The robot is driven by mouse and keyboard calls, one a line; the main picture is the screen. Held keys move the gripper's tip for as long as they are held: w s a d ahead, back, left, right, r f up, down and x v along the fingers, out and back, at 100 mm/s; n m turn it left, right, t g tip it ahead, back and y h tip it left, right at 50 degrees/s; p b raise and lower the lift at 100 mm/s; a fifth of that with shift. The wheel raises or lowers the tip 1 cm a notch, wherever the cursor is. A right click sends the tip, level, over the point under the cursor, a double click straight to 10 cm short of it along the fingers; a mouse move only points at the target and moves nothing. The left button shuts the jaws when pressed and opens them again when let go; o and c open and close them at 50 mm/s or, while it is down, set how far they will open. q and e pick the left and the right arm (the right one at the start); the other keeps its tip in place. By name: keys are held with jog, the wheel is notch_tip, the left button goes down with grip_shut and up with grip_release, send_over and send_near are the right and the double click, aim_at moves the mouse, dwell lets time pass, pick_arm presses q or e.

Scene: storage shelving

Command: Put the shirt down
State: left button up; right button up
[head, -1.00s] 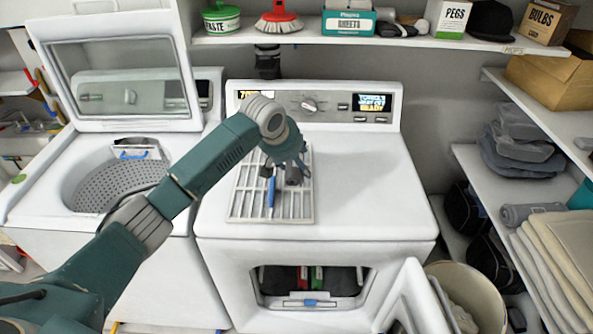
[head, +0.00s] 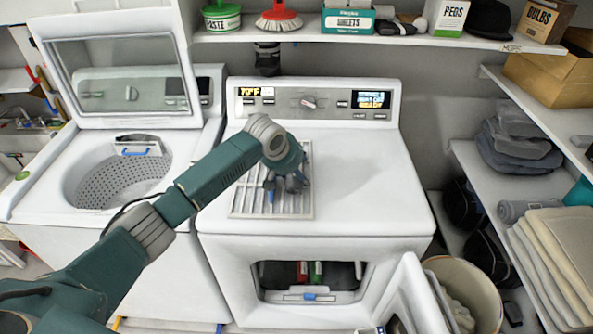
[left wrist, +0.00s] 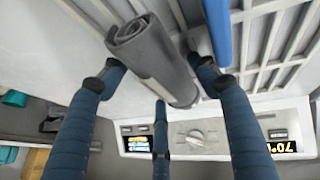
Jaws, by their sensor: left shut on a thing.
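The shirt (left wrist: 152,58) is a dark grey rolled-up cloth. In the left wrist view it lies between the blue fingers of my left gripper (left wrist: 158,82), which is shut on it. In the head view my left gripper (head: 284,187) is low over the slatted grey rack (head: 245,205) on top of the white dryer (head: 365,185). The wrist and fingers mostly hide the shirt there. I cannot tell whether the shirt touches the rack or the dryer top. My right gripper is not in view.
The dryer top is clear right of the rack. An open washer (head: 60,185) stands at left. The dryer control panel (head: 310,102) rises behind. Shelves at right hold folded cloths (head: 520,140) and towels (head: 560,250). A bin (head: 470,285) stands by the open dryer door (head: 415,300).

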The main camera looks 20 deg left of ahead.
pick_arm(q)
jog(key=shift+s+f, duration=0.5)
jog(key=shift+f, duration=0.3)
jog(key=o, duration=0.9)
jog(key=shift+f, duration=0.1)
jog(key=shift+o, duration=0.4)
jog(key=shift+d+f, duration=0.1)
jog(key=shift+w+r, duration=0.15)
jog(key=shift+r, duration=0.65)
jog(key=b+v, duration=0.2)
jog(key=v, duration=1)
jog(key=shift+w, duration=0.4)
jog(key=shift+r, duration=0.2)
